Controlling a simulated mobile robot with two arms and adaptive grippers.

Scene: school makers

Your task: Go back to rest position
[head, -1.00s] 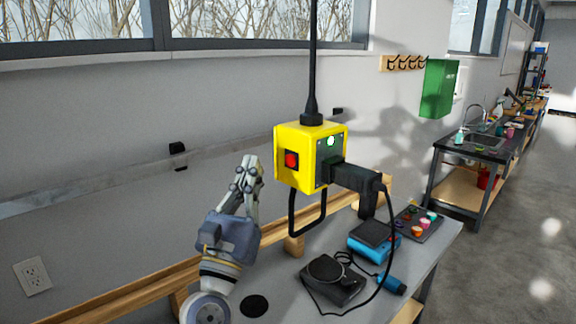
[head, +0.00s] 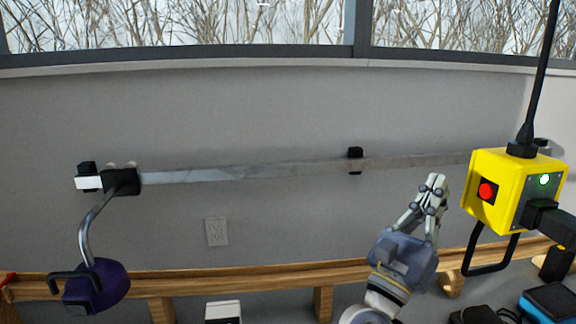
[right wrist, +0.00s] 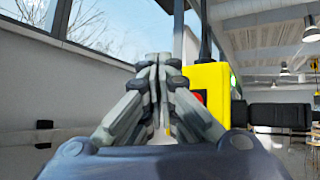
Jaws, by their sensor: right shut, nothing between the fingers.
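My right gripper (head: 436,184) is raised over the workbench in the head view, fingers pointing up, to the left of the yellow control box. It is shut and empty. In the right wrist view its fingers (right wrist: 160,62) meet at the tips. The yellow box (head: 484,211) hangs from a black pole and has a red button and a lit green light. It also shows just behind and to the right of the fingers in the right wrist view (right wrist: 216,78). I cannot tell whether they touch. My left gripper is not in view.
A purple object (head: 112,284) with a curved metal tube hangs at the left. A wooden rail (head: 240,274) runs along the bench's back edge. A black plug (head: 555,222) sits in the box's right side. Blue and black devices (head: 550,300) lie at lower right.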

